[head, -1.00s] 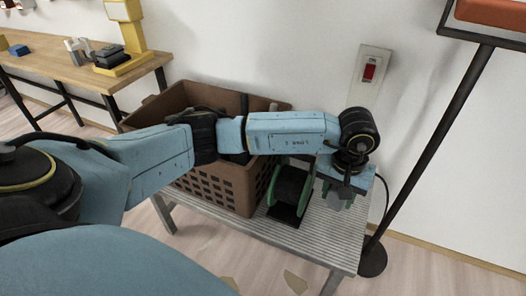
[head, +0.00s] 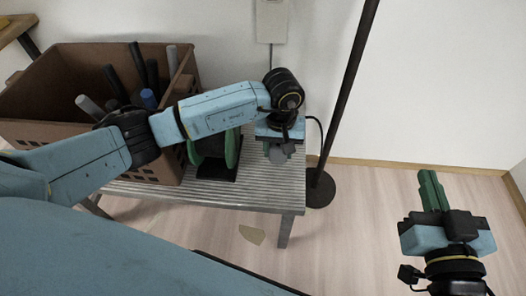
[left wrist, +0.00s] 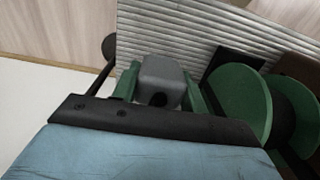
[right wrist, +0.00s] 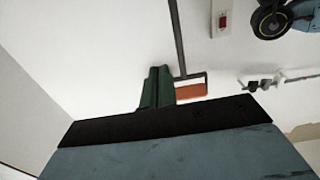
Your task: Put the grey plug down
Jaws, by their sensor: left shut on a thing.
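The grey plug (head: 277,153) is between the fingers of my left gripper (head: 279,150), at the right end of the ribbed metal bench (head: 262,188). In the left wrist view the blocky grey plug (left wrist: 162,80) sits between two green fingers of my left gripper (left wrist: 158,92), which is shut on it. The ribbed bench top also shows there (left wrist: 185,32). I cannot tell whether the plug touches the bench. My right gripper (head: 430,190) is away to the right over the floor; its green fingers lie together with nothing between them, also in the right wrist view (right wrist: 157,88).
A green-sided spool on a black base (head: 217,172) stands left of the plug. A brown crate (head: 60,52) with several tools is further left. A black lamp pole (head: 350,80) with a round base (head: 320,190) stands right of the bench. A black cable hangs beside the gripper.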

